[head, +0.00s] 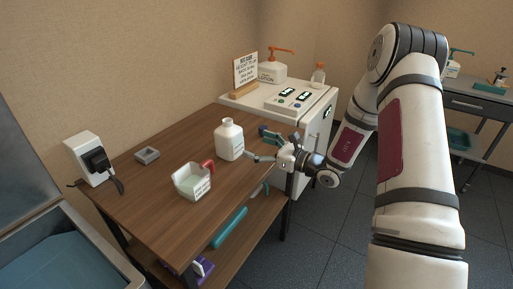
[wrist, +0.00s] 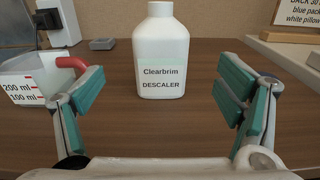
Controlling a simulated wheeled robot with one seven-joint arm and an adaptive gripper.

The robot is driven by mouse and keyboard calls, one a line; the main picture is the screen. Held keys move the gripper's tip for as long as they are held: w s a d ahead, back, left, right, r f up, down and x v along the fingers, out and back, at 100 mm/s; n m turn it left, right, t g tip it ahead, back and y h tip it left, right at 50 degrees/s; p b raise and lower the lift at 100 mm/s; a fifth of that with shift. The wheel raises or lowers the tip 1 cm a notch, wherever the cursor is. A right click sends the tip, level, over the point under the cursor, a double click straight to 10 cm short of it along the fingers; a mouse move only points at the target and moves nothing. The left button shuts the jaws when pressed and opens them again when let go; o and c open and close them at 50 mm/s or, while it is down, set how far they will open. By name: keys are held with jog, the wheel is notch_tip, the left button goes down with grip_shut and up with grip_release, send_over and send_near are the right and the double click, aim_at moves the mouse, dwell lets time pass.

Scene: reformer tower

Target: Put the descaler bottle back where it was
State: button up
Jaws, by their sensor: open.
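The white descaler bottle (head: 229,141) stands upright on the wooden table (head: 150,190). In the wrist view the bottle (wrist: 161,55) faces me with its label reading "Clearbrim DESCALER". My gripper (head: 257,144) is low over the table's right side, just right of the bottle in the head view. Its jaws are open and empty, with the teal finger pads (wrist: 160,95) spread wide apart. The bottle stands ahead of the jaws, seen through the gap between them.
A measuring jug (head: 192,183) with a red handle stands left of the bottle. A small grey square dish (head: 147,155) and a white box with a black plug (head: 88,158) are farther left. A white machine (head: 285,95) with a sign (head: 245,69) and pump bottle (head: 272,70) stands behind.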

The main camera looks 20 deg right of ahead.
jog(key=s+a+r+n+g+y, duration=0.4)
jog(key=s+a+r+n+g, duration=0.6)
jog(key=s+a+r+n, duration=0.4)
jog(key=s+a+r+n+g+h, duration=0.1)
jog(key=s+a+n+g+h, duration=0.15)
jog(key=s, duration=0.45)
jog(key=s+a+r+n+g+h, duration=0.1)
jog(key=s+a+n+g+h, duration=0.1)
jog(key=s+n, duration=0.35)
jog(key=s+d+n+t+h, duration=0.1)
jog(key=s+d+n+h, duration=0.2)
jog(key=s+d+h, duration=0.2)
jog(key=s+d+n+t+h, duration=0.1)
jog(key=s+d+n+h, duration=0.3)
jog(key=s, duration=0.8)
jog(key=d+h, duration=0.1)
jog(key=d, duration=0.1)
jog(key=shift+d, duration=0.3)
jog(key=shift+f, duration=0.1)
